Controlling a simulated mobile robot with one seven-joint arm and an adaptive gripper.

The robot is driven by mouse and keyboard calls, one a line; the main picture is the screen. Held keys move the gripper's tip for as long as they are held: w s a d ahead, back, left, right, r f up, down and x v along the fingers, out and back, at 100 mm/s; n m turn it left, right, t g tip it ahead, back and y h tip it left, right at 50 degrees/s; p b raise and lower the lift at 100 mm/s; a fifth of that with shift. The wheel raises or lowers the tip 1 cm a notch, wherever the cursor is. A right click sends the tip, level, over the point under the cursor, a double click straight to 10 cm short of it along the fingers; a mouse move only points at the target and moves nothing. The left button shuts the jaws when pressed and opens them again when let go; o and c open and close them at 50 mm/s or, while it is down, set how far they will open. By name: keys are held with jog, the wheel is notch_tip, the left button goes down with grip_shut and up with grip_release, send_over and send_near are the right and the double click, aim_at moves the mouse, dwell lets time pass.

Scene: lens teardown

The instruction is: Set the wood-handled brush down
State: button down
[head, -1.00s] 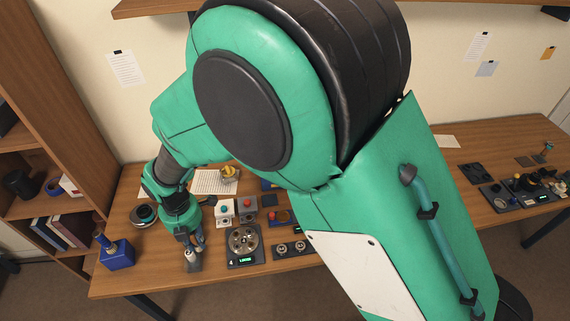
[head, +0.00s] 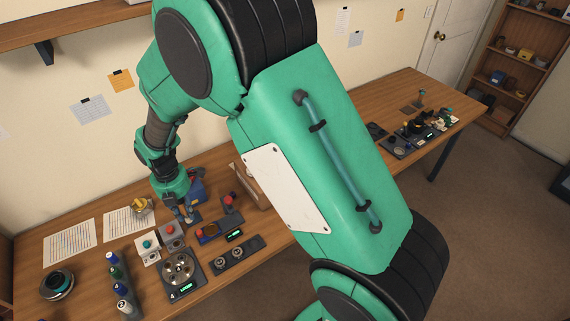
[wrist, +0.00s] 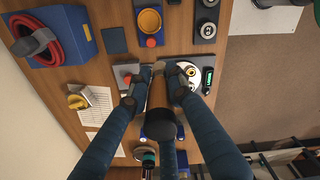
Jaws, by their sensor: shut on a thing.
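My gripper (head: 186,214) is over the back part of the workbench in the head view, near a blue box (head: 197,188) and behind the two button boxes. In the wrist view its blue fingers (wrist: 158,82) are closed around the wood-handled brush (wrist: 157,94). The brush's brown wooden handle lies between the fingers, and its wide black end faces the camera. The far end of the brush is partly hidden by the fingers. In the head view the brush is too small to make out. I cannot tell how high it is above the bench.
A grey box with a red button (head: 171,236) and a white box with a teal button (head: 147,248) stand close by. A scale with a metal disc (head: 178,270) and a tray of bottles (head: 122,292) are in front. Paper sheets (head: 70,241) lie at left.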

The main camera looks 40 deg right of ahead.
jog(key=w+d+m, duration=0.1)
jog(key=d, duration=0.4)
jog(key=w+d+m, duration=0.1)
jog(key=d, duration=0.4)
jog(key=d+m, duration=0.1)
jog(key=d, duration=0.5)
jog(key=shift+w+b, duration=0.3)
jog(key=shift+w, duration=0.1)
jog(key=d+m, duration=0.1)
jog(key=d, duration=0.4)
jog(key=s+d+m, duration=0.1)
jog(key=d, duration=0.4)
jog(key=d+m, duration=0.1)
jog(key=d, duration=0.5)
jog(key=shift+s+b, duration=0.25)
jog(key=shift+b, duration=0.05)
jog(key=s+d+m, duration=0.2)
jog(key=s+d, duration=0.3)
jog(key=d, duration=0.5)
jog(key=s+d+m+b, duration=0.1)
jog(key=s+d+m, duration=0.1)
jog(key=s+d, duration=0.5)
jog(key=s+d+m, duration=0.2)
jog(key=s+d, duration=0.1)
jog(key=d, duration=0.9)
notch_tip(320, 180, down, 11)
jog(key=shift+a, duration=0.3)
jog(key=shift+w, duration=0.1)
